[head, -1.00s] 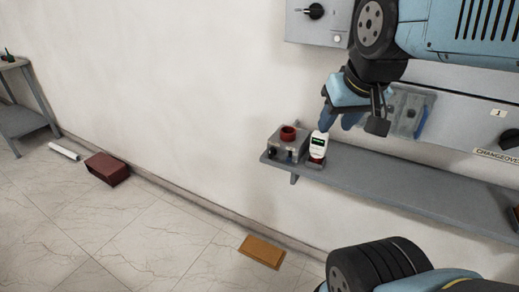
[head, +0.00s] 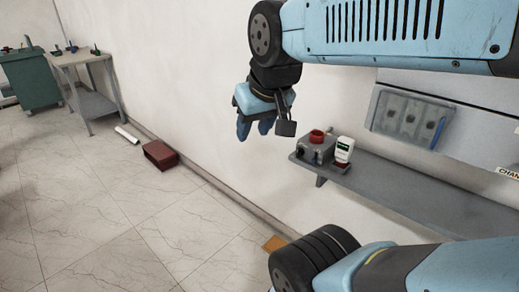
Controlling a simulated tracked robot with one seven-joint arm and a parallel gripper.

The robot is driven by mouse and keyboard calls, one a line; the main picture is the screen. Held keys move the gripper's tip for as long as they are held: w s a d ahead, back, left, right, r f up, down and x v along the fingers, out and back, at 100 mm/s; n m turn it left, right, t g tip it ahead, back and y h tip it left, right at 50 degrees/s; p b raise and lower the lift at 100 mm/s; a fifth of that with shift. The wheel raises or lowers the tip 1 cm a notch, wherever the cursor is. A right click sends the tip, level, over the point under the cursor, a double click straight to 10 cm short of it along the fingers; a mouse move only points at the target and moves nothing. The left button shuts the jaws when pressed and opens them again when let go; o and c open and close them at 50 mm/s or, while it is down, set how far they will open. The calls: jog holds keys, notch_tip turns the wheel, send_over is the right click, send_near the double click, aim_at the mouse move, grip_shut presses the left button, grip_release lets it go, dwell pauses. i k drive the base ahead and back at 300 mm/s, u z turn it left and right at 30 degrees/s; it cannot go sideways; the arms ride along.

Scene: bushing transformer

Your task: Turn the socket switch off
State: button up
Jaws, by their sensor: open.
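I cannot clearly make out the socket switch. A grey wall panel (head: 408,117) with several dark fittings and a blue piece at its right side may hold it, but the details are too small to tell. A grey box (head: 313,152) with a red round top (head: 318,136) sits at the left end of the wall shelf. My gripper (head: 255,129) hangs in front of the bare wall, left of the shelf and apart from everything. Its blue fingers are open and empty. My arm covers the upper right of the view.
A white device (head: 344,150) stands beside the grey box on the grey shelf (head: 400,190). A dark red box (head: 160,154), a white roll (head: 126,134) and an orange-brown block (head: 274,243) lie along the wall. A table (head: 95,85) and green cabinet (head: 30,80) stand far left.

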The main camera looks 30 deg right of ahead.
aim_at(300, 151)
jog(key=z, duration=0.45)
jog(key=i, duration=0.15)
jog(key=u, duration=2.25)
jog(key=k, duration=0.45)
jog(key=u, duration=0.55)
jog(key=i, duration=0.85)
jog(key=z, duration=3.35)
